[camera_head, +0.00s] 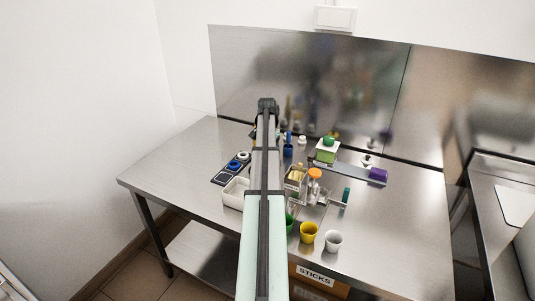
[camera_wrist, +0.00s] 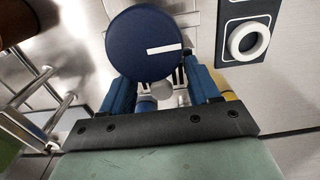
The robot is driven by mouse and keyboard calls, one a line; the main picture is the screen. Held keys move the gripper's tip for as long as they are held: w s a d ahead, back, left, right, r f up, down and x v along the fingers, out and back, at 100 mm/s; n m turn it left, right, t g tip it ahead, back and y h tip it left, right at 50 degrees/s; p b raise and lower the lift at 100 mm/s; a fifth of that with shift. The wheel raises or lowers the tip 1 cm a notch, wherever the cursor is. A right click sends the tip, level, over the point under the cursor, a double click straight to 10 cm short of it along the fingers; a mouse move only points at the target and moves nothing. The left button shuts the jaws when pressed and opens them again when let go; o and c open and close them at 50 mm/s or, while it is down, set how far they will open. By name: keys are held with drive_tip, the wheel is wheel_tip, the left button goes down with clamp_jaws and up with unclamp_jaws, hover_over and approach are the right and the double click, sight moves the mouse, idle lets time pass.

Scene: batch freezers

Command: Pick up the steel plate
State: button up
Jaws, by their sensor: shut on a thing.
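My gripper (camera_wrist: 163,80) has its two blue fingers on either side of a round dark blue piece with a white stripe (camera_wrist: 145,42) in the wrist view. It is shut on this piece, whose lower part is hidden. In the head view my arm reaches to the back left of the table and hides what the fingers hold. A flat grey steel strip (camera_head: 350,172) lies on the table to the right of the arm, with a purple cylinder (camera_head: 377,175) at its right end. I cannot tell whether this strip is the steel plate.
A dark panel with rings (camera_head: 231,168) lies left of my arm; one white ring (camera_wrist: 248,41) shows in the wrist view. A white tray (camera_head: 235,194), a yellow cup (camera_head: 308,233) and a white cup (camera_head: 333,242) stand nearer the front. The table's left side is clear.

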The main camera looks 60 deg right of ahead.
wheel_tip(320, 180, up, 9)
drive_tip(key=shift+f, duration=0.1)
drive_tip(key=shift+w+r, duration=0.2)
drive_tip(key=shift+r, duration=0.15)
drive_tip(key=s+a+f, duration=0.1)
drive_tip(key=a+f, duration=0.1)
drive_tip(key=a, duration=1)
drive_tip(key=s+a+f, duration=0.1)
drive_tip(key=a+f, duration=0.1)
drive_tip(key=a, duration=1)
drive_tip(key=shift+s+a+f, duration=0.1)
drive_tip(key=shift+f, duration=2.25)
drive_tip(key=shift+s+a+f, duration=0.1)
drive_tip(key=shift+f, duration=2.2)
drive_tip(key=shift+f, duration=0.1)
